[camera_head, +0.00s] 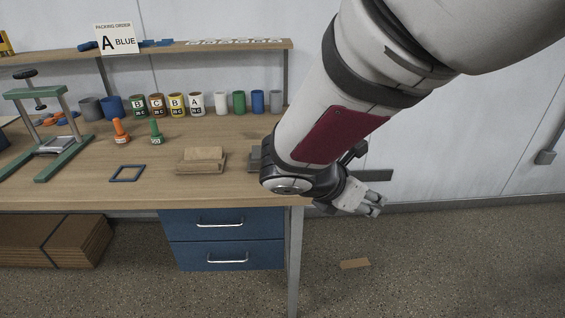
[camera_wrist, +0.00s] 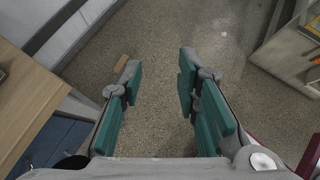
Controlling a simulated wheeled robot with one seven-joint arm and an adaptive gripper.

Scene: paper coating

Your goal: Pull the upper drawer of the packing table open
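The packing table (camera_head: 110,195) has two blue drawers under its right end. The upper drawer (camera_head: 190,226) is shut, with a silver bar handle (camera_head: 220,224). The lower drawer (camera_head: 190,257) is shut too, with its own handle (camera_head: 228,260). My gripper (camera_head: 376,206) is to the right of the table, beyond its right end and well apart from the drawers. In the wrist view my gripper (camera_wrist: 158,88) has its green-padded fingers spread, with only floor between them.
The tabletop holds several cans, two small bottles, a wood block (camera_head: 202,158) and a green press (camera_head: 45,140). Flat cardboard (camera_head: 70,242) lies under the table. A table leg (camera_head: 294,262) stands right of the drawers. The floor before the drawers is clear; a brown piece (camera_head: 355,263) lies further right.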

